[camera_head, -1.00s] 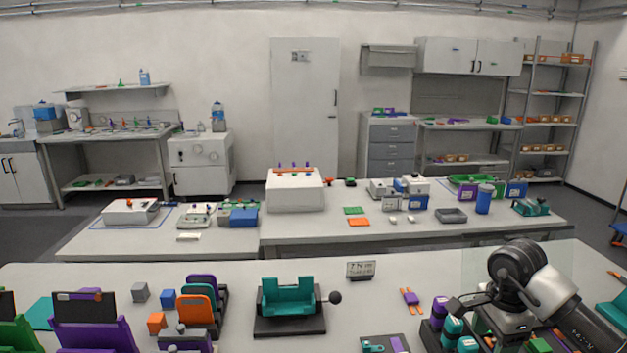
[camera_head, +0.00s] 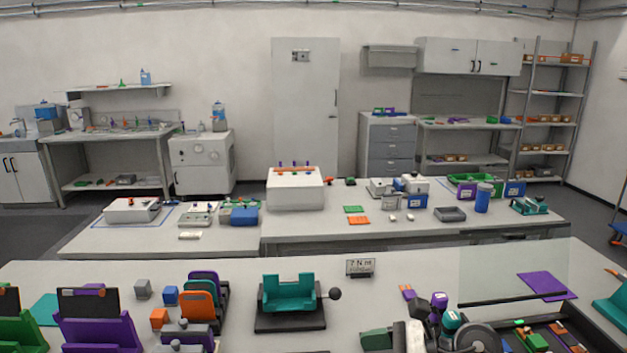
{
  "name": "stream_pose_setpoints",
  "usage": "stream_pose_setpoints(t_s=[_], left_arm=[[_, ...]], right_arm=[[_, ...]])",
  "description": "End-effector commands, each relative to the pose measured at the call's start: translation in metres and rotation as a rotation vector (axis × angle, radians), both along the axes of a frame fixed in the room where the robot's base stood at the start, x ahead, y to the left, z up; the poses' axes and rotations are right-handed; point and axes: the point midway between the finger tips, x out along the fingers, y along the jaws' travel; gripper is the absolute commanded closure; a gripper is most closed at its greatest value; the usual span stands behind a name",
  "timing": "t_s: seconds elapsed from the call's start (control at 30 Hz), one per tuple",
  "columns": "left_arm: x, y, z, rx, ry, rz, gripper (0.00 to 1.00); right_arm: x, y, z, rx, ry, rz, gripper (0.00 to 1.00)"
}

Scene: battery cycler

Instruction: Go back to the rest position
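My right arm (camera_head: 476,338) comes in at the bottom edge, right of centre, over the near bench. Its dark round joint and a pale link show, and they partly cover a rack with purple and teal capped containers (camera_head: 451,319). The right gripper's fingertips cannot be made out clearly, so I cannot tell whether it is open or holding anything. My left arm and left gripper are not in view.
On the near bench (camera_head: 380,285), a teal cradle (camera_head: 289,294) stands on a black base, with orange and purple holders (camera_head: 197,306) to its left. A clear panel (camera_head: 490,270) stands at the right. Behind is a second bench (camera_head: 330,232) with equipment.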

Motion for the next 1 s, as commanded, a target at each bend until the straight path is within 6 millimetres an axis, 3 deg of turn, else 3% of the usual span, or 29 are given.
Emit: stream_pose_setpoints(t_s=[0.07, 0.17, 0.27, 0.37, 0.47, 0.57, 0.7, 0.77, 0.8, 1.0], left_arm=[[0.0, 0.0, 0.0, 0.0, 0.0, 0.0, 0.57], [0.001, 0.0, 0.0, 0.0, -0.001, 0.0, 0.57], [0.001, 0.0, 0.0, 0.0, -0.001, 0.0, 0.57], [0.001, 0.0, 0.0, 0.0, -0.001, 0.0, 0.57], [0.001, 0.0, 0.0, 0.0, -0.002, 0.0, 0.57], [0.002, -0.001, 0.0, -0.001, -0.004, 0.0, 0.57], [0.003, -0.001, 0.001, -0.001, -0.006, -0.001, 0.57], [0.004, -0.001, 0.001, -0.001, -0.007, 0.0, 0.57], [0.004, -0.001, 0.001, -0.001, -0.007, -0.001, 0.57], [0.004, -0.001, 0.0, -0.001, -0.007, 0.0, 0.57]], right_arm=[[-0.01, 0.019, 0.021, 0.284, 0.102, -0.096, 0.37], [-0.013, 0.021, 0.047, 0.626, 0.263, -0.242, 0.37], [-0.01, 0.004, 0.061, 0.95, 0.456, -0.408, 0.37], [-0.007, -0.025, 0.058, 1.256, 0.676, -0.597, 0.37], [-0.01, -0.059, 0.035, 1.535, 0.911, -0.811, 0.37], [-0.024, -0.09, -0.005, 1.782, 1.154, -1.053, 0.37], [-0.066, -0.117, -0.07, 2.05, 1.477, -1.434, 0.37], [-0.088, -0.122, -0.093, 2.122, 1.583, -1.586, 0.37], [-0.102, -0.124, -0.106, -2.09, -1.594, 1.627, 0.37], [-0.169, -0.121, -0.147, -1.678, -1.401, 1.577, 0.37]])
